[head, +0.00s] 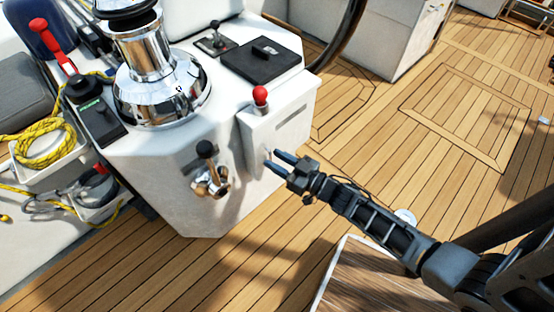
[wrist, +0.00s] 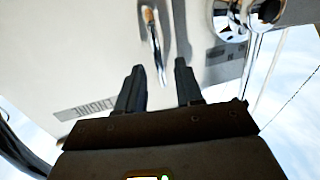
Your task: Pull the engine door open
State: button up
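A white panel (head: 290,115) forms the face of a small white housing on the side of the console; I take it as the engine door. I cannot tell whether it is shut or ajar. In the wrist view, the panel (wrist: 70,55) carries a slim chrome handle (wrist: 154,45) with its shadow beside it. My gripper (head: 268,157) is open, its two fingers pointing at the panel near the handle. In the wrist view, my gripper (wrist: 159,78) has the handle's end ahead of the gap between its fingers, nearer the left one. Nothing is held, and I see no contact.
A chrome lever with a black knob (head: 207,170) sticks out left of my gripper. A chrome winch (head: 160,85) and black hatch (head: 262,60) top the console. Teak deck (head: 420,150) to the right is open.

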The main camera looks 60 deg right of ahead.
jog(key=shift+w, duration=0.2)
grip_shut()
dwell(1.4)
